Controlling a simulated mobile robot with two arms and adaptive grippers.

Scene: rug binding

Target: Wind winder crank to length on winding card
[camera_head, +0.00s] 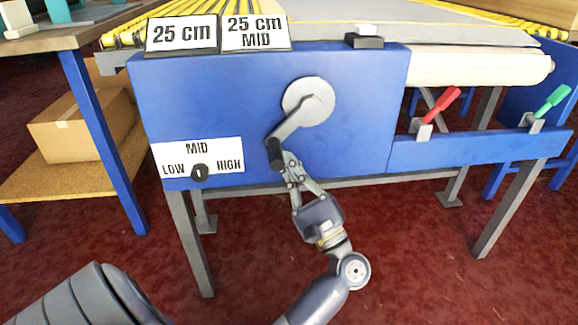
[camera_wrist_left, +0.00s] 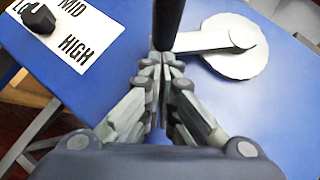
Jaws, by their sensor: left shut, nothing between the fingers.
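The winder crank has a round light-grey hub (camera_head: 322,92) on the blue front panel. Its grey arm (camera_head: 294,124) points down and left to a dark handle (camera_head: 275,153). In the wrist view the hub (camera_wrist_left: 236,62) is at the upper right and the black handle (camera_wrist_left: 168,22) stands at the fingertips. My left gripper (camera_head: 288,167) is shut, with its fingertips at the handle's lower end; I cannot tell if they touch it. Two white cards stand on top of the panel: one reads "25 cm" (camera_head: 181,34), the other "25 cm MID" (camera_head: 255,31).
A LOW–MID–HIGH plate (camera_head: 222,152) with a black knob (camera_head: 199,173) is at lower left of the panel. A red lever (camera_head: 440,104), green lever (camera_head: 550,99) and cream roll (camera_head: 480,69) are at right. A bench with a cardboard box (camera_head: 80,128) stands left.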

